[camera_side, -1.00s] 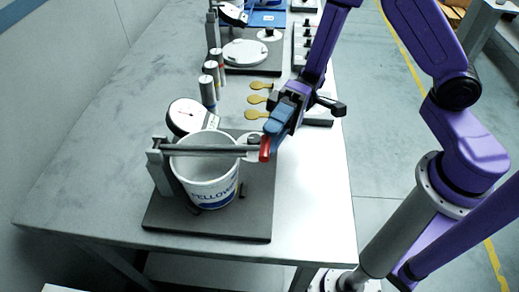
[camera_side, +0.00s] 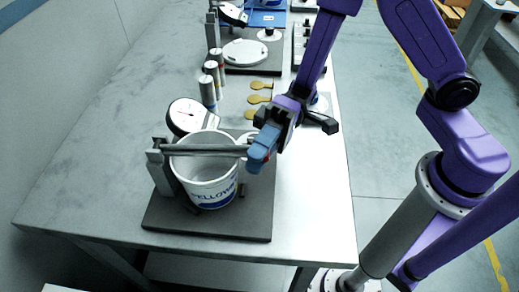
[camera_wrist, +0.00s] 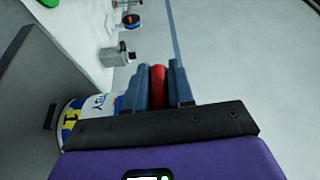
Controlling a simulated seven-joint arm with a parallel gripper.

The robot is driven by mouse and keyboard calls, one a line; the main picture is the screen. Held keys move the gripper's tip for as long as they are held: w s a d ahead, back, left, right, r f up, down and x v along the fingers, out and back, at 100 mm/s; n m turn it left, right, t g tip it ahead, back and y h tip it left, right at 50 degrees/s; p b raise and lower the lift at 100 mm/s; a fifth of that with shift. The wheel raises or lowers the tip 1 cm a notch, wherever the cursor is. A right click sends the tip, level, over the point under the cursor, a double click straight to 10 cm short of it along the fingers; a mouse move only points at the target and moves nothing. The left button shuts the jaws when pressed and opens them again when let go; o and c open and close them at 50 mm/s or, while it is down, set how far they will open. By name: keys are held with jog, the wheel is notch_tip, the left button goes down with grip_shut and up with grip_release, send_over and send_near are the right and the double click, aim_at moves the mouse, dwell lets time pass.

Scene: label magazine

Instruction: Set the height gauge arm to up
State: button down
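The height gauge arm (camera_side: 205,149) is a dark grey bar that lies about level across the top of a white bucket (camera_side: 213,190). It runs from a grey post (camera_side: 160,173) on the left to a red end. The bucket also shows at the left of the wrist view (camera_wrist: 72,120).
A dark base plate (camera_side: 230,225) lies under the bucket and post. A round white dial (camera_side: 187,116) stands behind the bucket. Grey cylinders (camera_side: 208,92) and yellow tags (camera_side: 258,99) lie farther back. The table is clear on the left.

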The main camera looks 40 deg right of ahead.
jog(key=shift+r, duration=0.1)
jog(key=w+a+r+m+h, duration=0.1)
jog(key=w+a+r+m, duration=0.15)
jog(key=r, duration=0.25)
jog(key=w+a+r+m+h, duration=0.1)
jog(key=r+m+h, duration=0.1)
jog(key=r+m, duration=0.3)
jog(key=w+a+r+m+g+h, duration=0.1)
jog(key=w+a+r+m, duration=0.3)
jog(key=w+a, duration=0.5)
jog(key=shift+w+r+h, duration=0.2)
jog(key=shift+r+h, duration=0.7)
jog(key=shift+r, duration=0.4)
jog(key=shift+a+m, duration=0.1)
jog(key=shift+m, duration=0.15)
